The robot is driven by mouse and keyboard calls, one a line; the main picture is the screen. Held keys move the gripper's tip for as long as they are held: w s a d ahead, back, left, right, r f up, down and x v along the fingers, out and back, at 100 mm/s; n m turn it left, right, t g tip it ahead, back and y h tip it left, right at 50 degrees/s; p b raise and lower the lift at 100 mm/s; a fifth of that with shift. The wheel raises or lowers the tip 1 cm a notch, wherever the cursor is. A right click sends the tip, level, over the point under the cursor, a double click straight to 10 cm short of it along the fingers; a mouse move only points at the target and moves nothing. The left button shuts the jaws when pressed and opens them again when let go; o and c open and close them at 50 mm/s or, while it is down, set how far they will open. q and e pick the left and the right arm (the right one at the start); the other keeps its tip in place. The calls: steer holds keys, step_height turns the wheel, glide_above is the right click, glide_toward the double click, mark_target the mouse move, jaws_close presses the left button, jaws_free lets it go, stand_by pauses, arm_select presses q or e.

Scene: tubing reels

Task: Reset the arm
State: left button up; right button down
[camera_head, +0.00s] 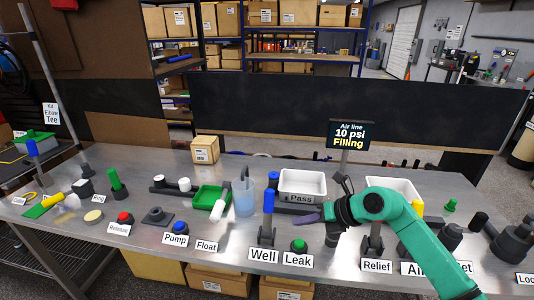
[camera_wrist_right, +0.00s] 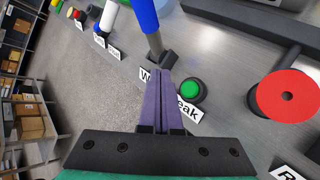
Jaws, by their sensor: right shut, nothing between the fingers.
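My right arm (camera_head: 400,215), green with black joints, reaches in from the lower right in the head view. Its right gripper (camera_head: 299,218) points left with purple fingers pressed together, empty. It is above the table between the blue-handled Well lever (camera_head: 268,205) and the Relief post (camera_head: 375,240). In the right wrist view the shut fingers (camera_wrist_right: 161,76) show beside the green Leak button (camera_wrist_right: 192,90) and the lever's blue handle (camera_wrist_right: 143,14); I cannot tell the gap. The green button also shows in the head view (camera_head: 299,245). My left gripper is not in view.
A white Pass tray (camera_head: 302,198) stands behind the gripper, and a clear cylinder (camera_head: 244,198) and green tray (camera_head: 211,190) are further left. A red disc (camera_wrist_right: 288,95) lies right in the wrist view. A sign (camera_head: 349,134) reads "Air line 10 psi Filling".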

steer(key=a+r+m+t+y, duration=0.2)
steer(key=a+r+t+y, duration=0.1)
steer(key=a+r+y, duration=0.3)
steer(key=d+r+m+t+h, duration=0.45)
steer(key=r+m+t, duration=0.5)
steer(key=m, duration=0.25)
steer(key=s+d+f+m+g+h, duration=0.4)
steer(key=d+f+m+h, duration=0.9)
steer(key=m, duration=0.4)
steer(key=s+a+f+m+g+y, duration=0.2)
steer(key=s+f+m+g+y, duration=0.2)
steer(key=s+f+g, duration=1.05)
steer(key=s+f+t, duration=0.1)
steer(key=s+f, duration=0.3)
steer(key=f, duration=1)
steer(key=s+f+t, duration=0.1)
steer(key=s+f, duration=0.3)
steer(key=f, duration=1.1)
steer(key=s+d+f+g, duration=0.1)
steer(key=s+d+f, duration=0.1)
steer(key=s+f, duration=1)
steer(key=s, duration=0.3)
steer(key=shift+s+d, duration=0.25)
steer(key=shift+d, duration=0.05)
